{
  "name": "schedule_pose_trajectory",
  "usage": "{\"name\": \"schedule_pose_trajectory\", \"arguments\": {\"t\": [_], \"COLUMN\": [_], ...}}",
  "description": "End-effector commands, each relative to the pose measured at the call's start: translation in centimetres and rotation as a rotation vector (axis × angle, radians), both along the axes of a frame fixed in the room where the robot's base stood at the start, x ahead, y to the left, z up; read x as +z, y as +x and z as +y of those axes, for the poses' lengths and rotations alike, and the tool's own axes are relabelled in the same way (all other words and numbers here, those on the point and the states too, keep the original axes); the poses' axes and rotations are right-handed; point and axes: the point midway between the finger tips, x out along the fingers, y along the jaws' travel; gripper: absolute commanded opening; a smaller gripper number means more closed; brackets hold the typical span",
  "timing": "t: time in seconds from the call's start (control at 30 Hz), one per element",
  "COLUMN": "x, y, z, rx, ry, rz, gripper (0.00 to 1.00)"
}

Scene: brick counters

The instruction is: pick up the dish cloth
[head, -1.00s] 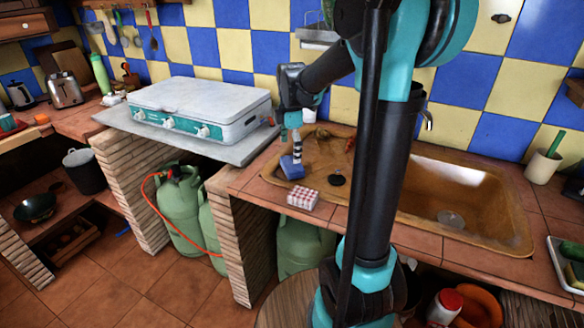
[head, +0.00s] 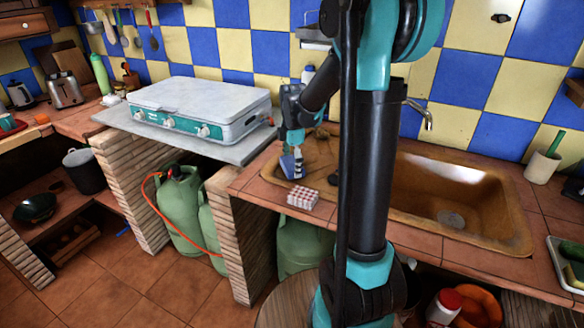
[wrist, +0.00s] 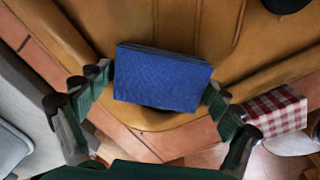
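A blue folded block with a cloth-like weave, likely the dish cloth (head: 287,164), is at the left end of the sink, by its front rim. In the wrist view the blue cloth (wrist: 162,77) fills the space between my fingers. My gripper (head: 293,155) points down at it. In the wrist view the fingertips of my gripper (wrist: 160,84) are spread wide, one at each short side of the cloth. I cannot tell whether they press on it. The cloth's underside is hidden.
A red-and-white checkered block (head: 302,197) lies on the tiled counter edge just right of the blue cloth; it also shows in the wrist view (wrist: 272,110). The brown sink (head: 455,188) lies to the right. A white camping stove (head: 200,108) stands to the left.

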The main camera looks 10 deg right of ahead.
Motion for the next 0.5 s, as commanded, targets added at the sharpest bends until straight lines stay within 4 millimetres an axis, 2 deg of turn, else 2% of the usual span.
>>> {"name": "schedule_pose_trajectory", "arguments": {"t": [0.03, 0.2, 0.5], "x": [0.01, 0.02, 0.26], "y": [0.0, 0.0, -0.01], "z": [0.0, 0.0, 0.0], "rx": [0.0, 0.0, 0.0], "ry": [0.0, 0.0, 0.0], "rz": [0.0, 0.0, 0.0], "gripper": [0.79, 0.58, 0.57]}}
